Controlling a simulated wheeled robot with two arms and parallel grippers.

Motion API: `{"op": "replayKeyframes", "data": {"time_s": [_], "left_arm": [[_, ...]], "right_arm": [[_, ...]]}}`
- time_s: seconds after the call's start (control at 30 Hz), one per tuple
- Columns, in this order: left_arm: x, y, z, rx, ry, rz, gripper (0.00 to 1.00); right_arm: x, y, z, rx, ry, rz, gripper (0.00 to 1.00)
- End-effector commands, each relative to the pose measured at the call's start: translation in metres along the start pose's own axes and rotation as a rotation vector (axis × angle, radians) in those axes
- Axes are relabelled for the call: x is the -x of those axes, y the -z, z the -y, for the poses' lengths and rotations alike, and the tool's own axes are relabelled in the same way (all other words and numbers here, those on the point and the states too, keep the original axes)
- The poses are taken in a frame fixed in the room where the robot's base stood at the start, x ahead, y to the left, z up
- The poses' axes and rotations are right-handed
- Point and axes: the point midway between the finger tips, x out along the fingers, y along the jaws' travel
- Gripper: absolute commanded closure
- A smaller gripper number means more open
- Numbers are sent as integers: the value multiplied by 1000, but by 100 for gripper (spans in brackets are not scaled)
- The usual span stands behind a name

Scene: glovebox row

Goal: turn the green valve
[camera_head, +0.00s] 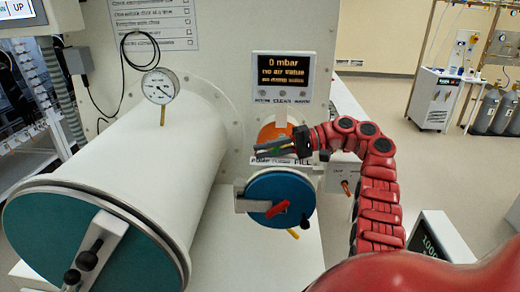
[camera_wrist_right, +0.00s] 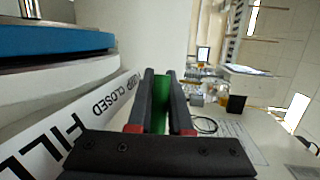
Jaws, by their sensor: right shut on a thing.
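The green valve (camera_wrist_right: 160,98) shows in the right wrist view as a green handle between my two dark fingers. In the head view only a bit of green (camera_head: 275,150) shows at the fingers, above the small blue round door. My right gripper (camera_head: 262,154) is shut on the green handle; it also shows in the right wrist view (camera_wrist_right: 160,75). The fingers hide much of the valve. A white label (camera_wrist_right: 98,112) with "CLOSED" and "FILL" lies beside the gripper. My left gripper is out of view.
The small blue door (camera_head: 268,190) with a red handle (camera_head: 278,209) sits just below the gripper. A large white chamber (camera_head: 165,160) with a gauge (camera_head: 160,87) fills the left. A display (camera_head: 283,77) reading "0 mbar" is above.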

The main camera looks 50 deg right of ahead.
Motion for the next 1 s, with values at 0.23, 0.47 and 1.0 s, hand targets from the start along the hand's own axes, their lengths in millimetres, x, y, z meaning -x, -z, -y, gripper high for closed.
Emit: {"op": "replayKeyframes", "data": {"time_s": [0.23, 0.47, 1.0], "left_arm": [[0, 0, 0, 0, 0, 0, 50], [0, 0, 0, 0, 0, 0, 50], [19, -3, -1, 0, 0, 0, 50]], "right_arm": [[-1, 0, -1, -2, -1, 2, 78], [-1, 0, 0, -1, -1, 2, 52], [4, -2, 26, 3, -3, -1, 52]]}}
